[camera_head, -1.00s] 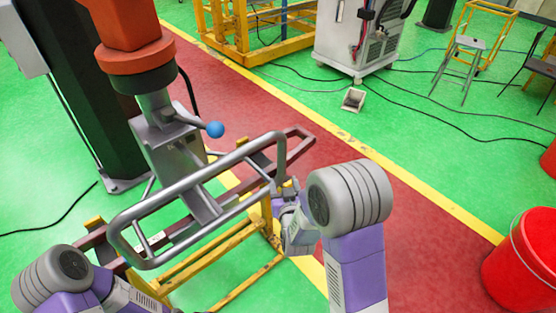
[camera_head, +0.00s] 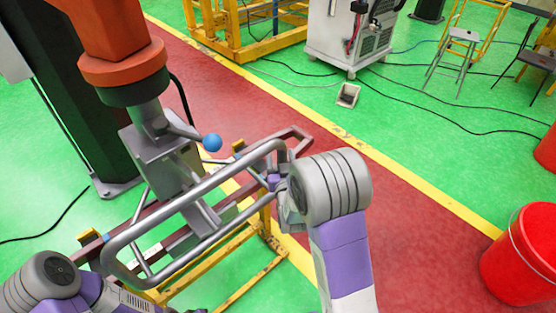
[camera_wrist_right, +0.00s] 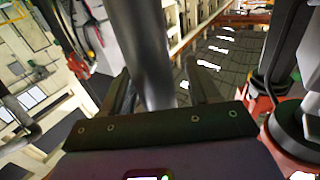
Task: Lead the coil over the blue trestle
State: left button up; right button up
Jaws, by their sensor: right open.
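A grey tubular loop (camera_head: 190,196) hangs from the tool under an orange lifting arm (camera_head: 110,35). I cannot tell whether this loop is the coil or the lifter's handle. Below it, a long brown-red frame (camera_head: 292,136) lies across a yellow trestle (camera_head: 212,262); no blue trestle shows. My right gripper (camera_head: 281,190) is at the loop's right end. In the right wrist view its two fingers (camera_wrist_right: 156,72) stand apart on either side of a grey tube (camera_wrist_right: 152,60); contact is unclear. My left arm (camera_head: 45,280) is at the lower left, its gripper fingers hidden.
A blue ball (camera_head: 212,142) sits on a lever of the tool. A dark column (camera_head: 85,110) stands at the left. A red bucket (camera_head: 522,255) is at the right. A grey cabinet (camera_head: 345,40) and yellow frame (camera_head: 235,40) stand behind. Cables cross the floor; the red lane is largely clear.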

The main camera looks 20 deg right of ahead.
jog(key=shift+s, duration=0.2)
jog(key=shift+c, duration=0.5)
grip_shut()
dwell(0.6)
dwell(0.5)
dwell(1.5)
